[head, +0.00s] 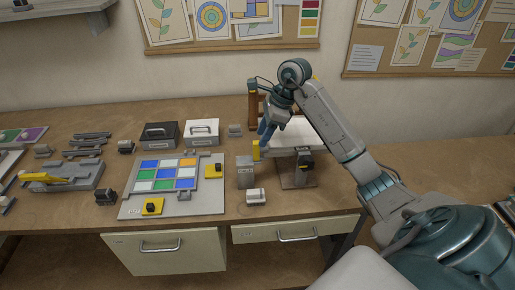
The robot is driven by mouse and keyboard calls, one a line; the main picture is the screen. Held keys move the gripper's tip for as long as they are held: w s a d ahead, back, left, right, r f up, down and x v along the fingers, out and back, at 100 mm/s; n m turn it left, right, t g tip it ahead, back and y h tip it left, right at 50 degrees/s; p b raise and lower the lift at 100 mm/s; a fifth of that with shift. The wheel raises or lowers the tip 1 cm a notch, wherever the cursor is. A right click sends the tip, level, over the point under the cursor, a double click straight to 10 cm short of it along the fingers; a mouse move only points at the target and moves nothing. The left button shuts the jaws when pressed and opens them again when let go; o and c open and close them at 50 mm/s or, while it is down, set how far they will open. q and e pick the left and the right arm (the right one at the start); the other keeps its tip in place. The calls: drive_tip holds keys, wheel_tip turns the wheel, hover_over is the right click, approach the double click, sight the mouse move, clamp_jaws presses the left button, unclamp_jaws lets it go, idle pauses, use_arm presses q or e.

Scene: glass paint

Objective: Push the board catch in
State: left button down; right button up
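A grey board (195,200) lies on the bench, left of the middle. It carries a grid of blue, white, green and orange panes. A yellow catch with a black knob (152,206) is at its front edge, and another yellow catch (214,170) is at its right side. I cannot tell whether either catch is in or out. My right gripper (265,138) points down, to the right of the board and apart from both catches. Its fingertips are small and partly hidden, so its opening is unclear. My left gripper is out of view.
A grey block (245,172) and a stand with a white top (308,134) are near my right gripper. A small white-and-grey piece (256,196) lies in front. Black (160,133) and white (202,131) boxes stand behind the board. Tools crowd the left; the bench at far right is clear.

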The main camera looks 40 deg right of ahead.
drive_tip(key=v, duration=0.5)
drive_tip(key=shift+b, duration=0.35)
drive_tip(key=shift+f, duration=0.1)
